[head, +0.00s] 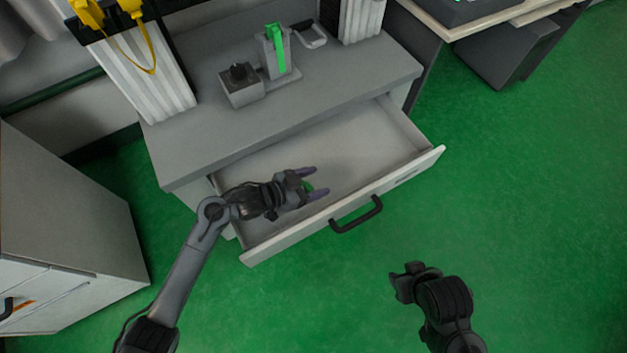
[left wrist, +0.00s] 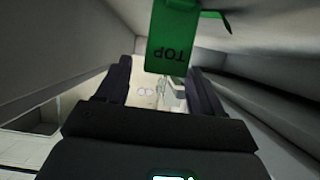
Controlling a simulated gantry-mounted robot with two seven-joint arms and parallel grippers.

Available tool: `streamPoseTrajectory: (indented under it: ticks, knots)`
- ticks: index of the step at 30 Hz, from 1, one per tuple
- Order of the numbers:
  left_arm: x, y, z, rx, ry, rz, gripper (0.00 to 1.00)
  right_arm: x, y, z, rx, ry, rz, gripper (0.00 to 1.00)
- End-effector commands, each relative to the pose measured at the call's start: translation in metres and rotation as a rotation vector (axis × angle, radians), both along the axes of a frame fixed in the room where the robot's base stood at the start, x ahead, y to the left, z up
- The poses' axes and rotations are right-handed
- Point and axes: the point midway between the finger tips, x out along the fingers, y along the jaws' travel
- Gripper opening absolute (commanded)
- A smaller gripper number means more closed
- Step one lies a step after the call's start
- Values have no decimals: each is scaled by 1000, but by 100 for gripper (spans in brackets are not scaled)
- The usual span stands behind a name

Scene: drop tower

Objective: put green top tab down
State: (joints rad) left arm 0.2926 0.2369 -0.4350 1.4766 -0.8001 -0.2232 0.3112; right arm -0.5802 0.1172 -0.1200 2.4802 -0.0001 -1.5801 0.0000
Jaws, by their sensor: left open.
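The green top tab (left wrist: 172,40) shows in the left wrist view with the word TOP on it, upside down. A small part of the green tab (head: 308,186) shows in the head view, inside the open drawer (head: 360,145). My left gripper (head: 318,183) is inside the drawer, its two fingers apart with the tab between or just beyond them. The fingers (left wrist: 160,85) also show apart in the left wrist view. I cannot tell whether the tab rests on the drawer floor. My right gripper (head: 408,280) is over the green floor, away from the drawer; its fingers are unclear.
On the cabinet top (head: 190,150) stand a grey box with a black knob (head: 240,85) and a grey stand holding a green strip (head: 276,48). The drawer front has a black handle (head: 357,214). A grey cabinet (head: 65,230) stands at left. The right floor is clear.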

Motion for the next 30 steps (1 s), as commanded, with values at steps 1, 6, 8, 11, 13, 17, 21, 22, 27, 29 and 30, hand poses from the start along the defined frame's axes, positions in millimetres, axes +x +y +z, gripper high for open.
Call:
streamPoseTrajectory:
  ticks: [1,6,8,11,13,17,21,22,27,29,30]
  knots:
    - [0,0,0,0,0,0,67,0,0,0,1,0,-1,43]
    - [0,0,5,-1,0,-1,67,0,1,1,2,0,-1,43]
    - [0,0,11,-2,-1,-1,67,0,1,2,2,0,-1,43]
    - [-4,9,19,2,1,1,67,0,1,11,2,2,-1,43]
    - [-9,18,24,2,1,1,67,0,0,18,1,1,-1,43]
    - [-18,35,32,2,1,0,67,0,0,29,-2,0,2,43]
    - [-26,50,38,1,2,0,67,0,-1,37,-4,-1,3,43]
    - [-27,52,38,1,0,0,67,0,-1,38,-4,-1,4,43]
    - [-32,60,41,1,1,-1,67,0,-1,42,-6,0,4,43]
    - [-32,61,41,1,1,-1,67,0,-1,42,-6,0,4,43]
    - [-33,61,41,0,0,-1,67,0,-1,42,-6,0,4,43]
